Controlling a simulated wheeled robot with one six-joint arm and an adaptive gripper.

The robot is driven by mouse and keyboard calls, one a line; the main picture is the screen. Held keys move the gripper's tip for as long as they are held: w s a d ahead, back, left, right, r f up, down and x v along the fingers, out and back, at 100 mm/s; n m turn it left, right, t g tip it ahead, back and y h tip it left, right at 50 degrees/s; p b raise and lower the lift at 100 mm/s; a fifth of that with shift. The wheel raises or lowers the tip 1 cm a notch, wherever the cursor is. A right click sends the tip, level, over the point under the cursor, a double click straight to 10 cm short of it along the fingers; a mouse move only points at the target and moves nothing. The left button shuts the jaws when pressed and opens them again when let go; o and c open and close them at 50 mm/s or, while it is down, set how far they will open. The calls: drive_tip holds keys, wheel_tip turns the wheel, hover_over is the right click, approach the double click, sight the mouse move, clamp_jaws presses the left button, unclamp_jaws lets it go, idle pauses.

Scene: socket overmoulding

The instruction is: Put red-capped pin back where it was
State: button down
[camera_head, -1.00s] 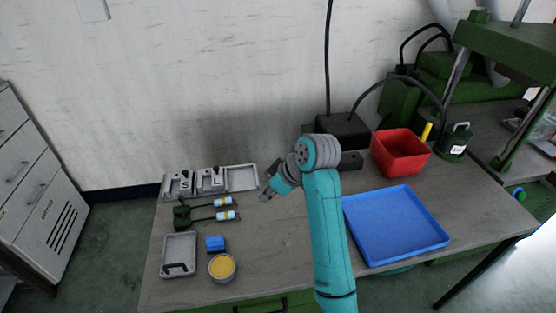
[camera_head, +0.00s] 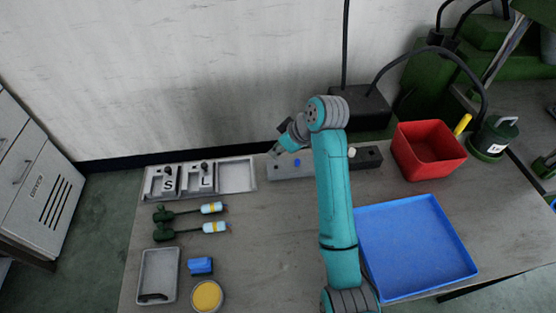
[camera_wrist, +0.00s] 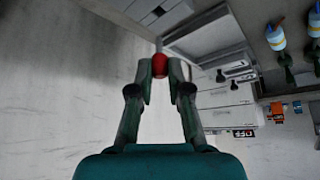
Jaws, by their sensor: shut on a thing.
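In the wrist view my gripper (camera_wrist: 159,78) is shut on the red-capped pin. The pin's red cap (camera_wrist: 160,64) shows between the two fingertips; the rest of the pin is hard to make out. In the head view my gripper (camera_head: 275,151) is above the back of the bench, near the left end of a long grey block (camera_head: 282,172). The pin cannot be made out in that view. A blue-topped pin (camera_head: 297,162) stands in the grey block. My arm hides part of the block's right side.
A darker block with a white piece (camera_head: 352,152) lies behind my arm. A grey tray with S and L parts (camera_head: 238,176) is at left. Two bottle-tipped tools (camera_head: 213,208), a blue piece (camera_head: 201,265), a yellow-filled tin (camera_head: 207,296), a blue tray (camera_head: 420,243) and a red bin (camera_head: 428,150) surround.

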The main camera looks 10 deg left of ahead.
sight(272, 165)
drive_tip(key=shift+f, duration=2.8)
drive_tip(key=c, duration=1.1)
unclamp_jaws()
drive_tip(key=v, duration=1.2)
